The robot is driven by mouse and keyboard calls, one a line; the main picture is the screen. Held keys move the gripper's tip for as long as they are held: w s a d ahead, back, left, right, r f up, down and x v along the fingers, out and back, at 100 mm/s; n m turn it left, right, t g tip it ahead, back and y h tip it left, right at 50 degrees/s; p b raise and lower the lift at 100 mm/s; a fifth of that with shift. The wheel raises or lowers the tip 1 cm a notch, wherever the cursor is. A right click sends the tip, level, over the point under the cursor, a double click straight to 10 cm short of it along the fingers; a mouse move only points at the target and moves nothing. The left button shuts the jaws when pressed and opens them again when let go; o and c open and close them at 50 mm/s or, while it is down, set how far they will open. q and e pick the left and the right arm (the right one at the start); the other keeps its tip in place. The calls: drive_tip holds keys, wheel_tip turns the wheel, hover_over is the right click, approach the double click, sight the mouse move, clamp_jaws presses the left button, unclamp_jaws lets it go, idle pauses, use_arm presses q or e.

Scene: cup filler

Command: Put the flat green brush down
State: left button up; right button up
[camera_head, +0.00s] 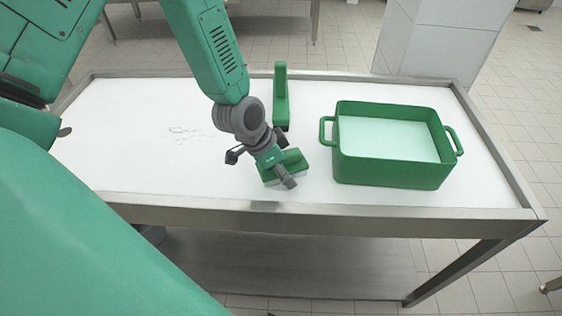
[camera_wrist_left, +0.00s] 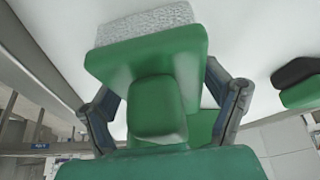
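The flat green brush (camera_head: 290,163) is at my left gripper (camera_head: 257,146), over the middle of the white tabletop, near its front edge. In the left wrist view, the brush (camera_wrist_left: 157,108) fills the middle. Its pale, rough bristle side shows at the top. My left gripper (camera_wrist_left: 165,110) has one finger on each side of the brush. The fingers bend inward at the ends, and the brush hides their tips, so I cannot tell whether they clamp it. I cannot tell whether the brush touches the table. My right gripper is not in view.
A green tub (camera_head: 390,170) with two handles and a pale inside stands to the right. The steel-rimmed table (camera_head: 130,150) is clear on the left, apart from small dark marks.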

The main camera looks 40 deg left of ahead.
use_arm(q)
drive_tip(key=p+v, duration=0.2)
drive_tip(key=v, duration=1.1)
drive_tip(key=shift+w, duration=0.15)
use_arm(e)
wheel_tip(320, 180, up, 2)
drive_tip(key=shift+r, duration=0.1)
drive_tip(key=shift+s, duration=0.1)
